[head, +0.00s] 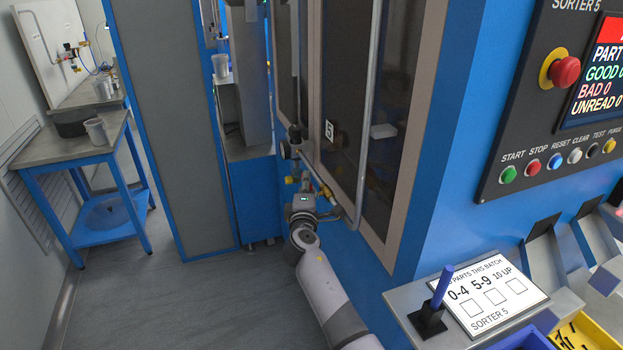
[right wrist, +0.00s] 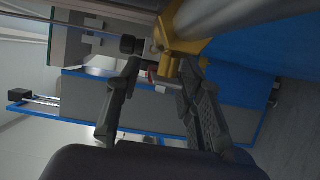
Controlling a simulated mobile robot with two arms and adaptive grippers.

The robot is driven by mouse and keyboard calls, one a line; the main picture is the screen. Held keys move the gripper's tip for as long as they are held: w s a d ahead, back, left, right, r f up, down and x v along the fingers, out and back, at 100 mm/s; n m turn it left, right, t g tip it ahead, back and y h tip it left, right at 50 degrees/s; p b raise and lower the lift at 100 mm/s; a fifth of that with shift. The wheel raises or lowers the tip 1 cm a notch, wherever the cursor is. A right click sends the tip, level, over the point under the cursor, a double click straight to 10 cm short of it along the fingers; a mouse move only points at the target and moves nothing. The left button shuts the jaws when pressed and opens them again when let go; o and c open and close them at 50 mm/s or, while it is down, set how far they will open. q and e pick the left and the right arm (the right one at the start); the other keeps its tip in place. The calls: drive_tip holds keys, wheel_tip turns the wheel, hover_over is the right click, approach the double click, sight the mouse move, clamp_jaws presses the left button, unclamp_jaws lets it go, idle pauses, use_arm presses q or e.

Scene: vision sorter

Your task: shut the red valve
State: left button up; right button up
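In the head view my right gripper (head: 298,182) is at the pipework on the side of the blue machine, and covers much of the valve. The handle's angle is not clear. My left gripper is not in view.
The machine's glazed door (head: 345,125) and grey pipe (head: 368,110) are close to my right gripper. A control panel (head: 520,130) and a batch card (head: 487,300) are at right. A blue-legged table (head: 70,150) stands at left; the floor (head: 200,295) between is clear.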

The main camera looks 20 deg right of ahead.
drive_tip(key=shift+a+r, duration=0.1)
drive_tip(key=shift+r, duration=0.05)
clamp_jaws()
idle(0.4)
idle(0.5)
